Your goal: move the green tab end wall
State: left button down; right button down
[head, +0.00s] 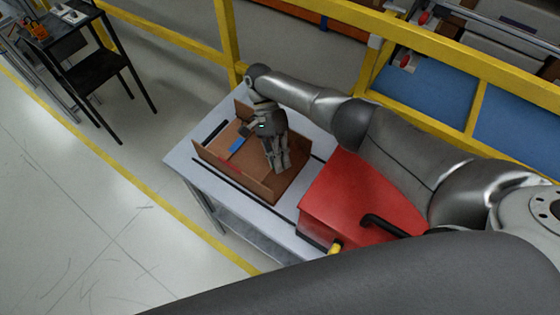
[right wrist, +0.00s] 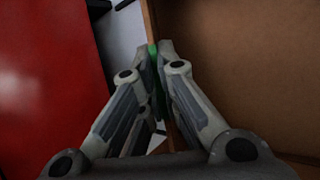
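An open brown box (head: 236,176) with low walls stands on the pale table. My right gripper (head: 277,168) points down over its right part. In the right wrist view, my right gripper (right wrist: 158,50) has its fingertips close together on the two sides of a thin brown wall with a green tab, the green tab end wall (right wrist: 149,22). Green (right wrist: 153,49) shows between the fingertips. In the head view the gripper hides this wall, and I cannot tell whether it is lifted. My left gripper is out of view.
A red case (head: 345,198) with a black handle stands right of the box. Inside the box lies a blue piece (head: 237,144). Yellow rails (head: 230,35) run behind the table (head: 181,158). The floor (head: 75,190) at left is clear.

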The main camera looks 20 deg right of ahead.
jog(key=c, duration=1.7)
grip_release()
jog(key=shift+o, duration=0.2)
jog(key=shift+r, duration=0.1)
notch_tip(320, 180, up, 10)
jog(key=shift+f, duration=0.1)
